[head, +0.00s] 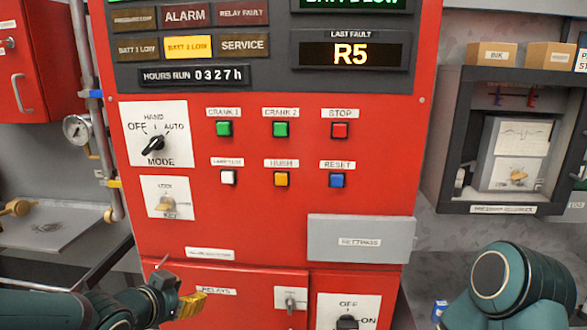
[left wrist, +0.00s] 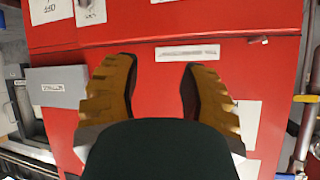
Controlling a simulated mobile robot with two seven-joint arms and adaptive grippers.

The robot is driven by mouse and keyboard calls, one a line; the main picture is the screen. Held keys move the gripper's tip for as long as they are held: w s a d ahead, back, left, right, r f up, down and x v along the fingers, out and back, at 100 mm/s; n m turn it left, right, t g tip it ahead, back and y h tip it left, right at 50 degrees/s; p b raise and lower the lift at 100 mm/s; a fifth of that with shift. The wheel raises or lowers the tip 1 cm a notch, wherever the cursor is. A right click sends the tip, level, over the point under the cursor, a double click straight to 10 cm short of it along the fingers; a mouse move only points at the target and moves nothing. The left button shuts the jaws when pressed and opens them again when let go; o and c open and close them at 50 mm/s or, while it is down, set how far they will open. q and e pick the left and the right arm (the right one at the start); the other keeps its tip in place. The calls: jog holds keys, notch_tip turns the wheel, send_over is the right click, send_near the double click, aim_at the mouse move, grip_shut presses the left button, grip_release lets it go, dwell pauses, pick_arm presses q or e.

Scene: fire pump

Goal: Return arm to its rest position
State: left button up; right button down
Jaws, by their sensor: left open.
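My left gripper (head: 180,289) is at the lower left of the head view, in front of the lower part of the red pump control panel (head: 265,225). In the left wrist view the yellow-padded fingers of my left gripper (left wrist: 160,68) stand wide apart, with nothing between them. Beyond them is the red cabinet front (left wrist: 160,90) with a white label strip; I cannot tell whether the fingers touch it. My right arm (head: 515,285) shows as a teal link at the lower right; its gripper is out of view.
The grey settings cover (head: 360,239) juts out at the lower right of the panel. A mode knob (head: 153,145) and a key lock (head: 167,203) are on its left. A pipe with a gauge (head: 77,129) runs beside the panel. An open grey box (head: 510,145) is on the right wall.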

pick_arm(q)
jog(key=s+d+f+n+g, duration=0.2)
jog(key=d+f, duration=0.1)
jog(key=f, duration=0.6)
jog(key=s+d+f+n+g, duration=0.2)
jog(key=d+f+g, duration=0.15)
jog(key=f, duration=0.65)
jog(key=s+d+f+n+g, duration=0.3)
jog(key=s+d+f+g, duration=0.1)
jog(key=s+f, duration=0.8)
jog(key=shift+s+d+f, duration=0.2)
jog(key=shift+d+f, duration=0.45)
jog(key=shift+f, duration=0.2)
jog(key=shift+c, duration=0.8)
jog(key=shift+a+n, duration=0.1)
jog(key=shift+n, duration=0.2)
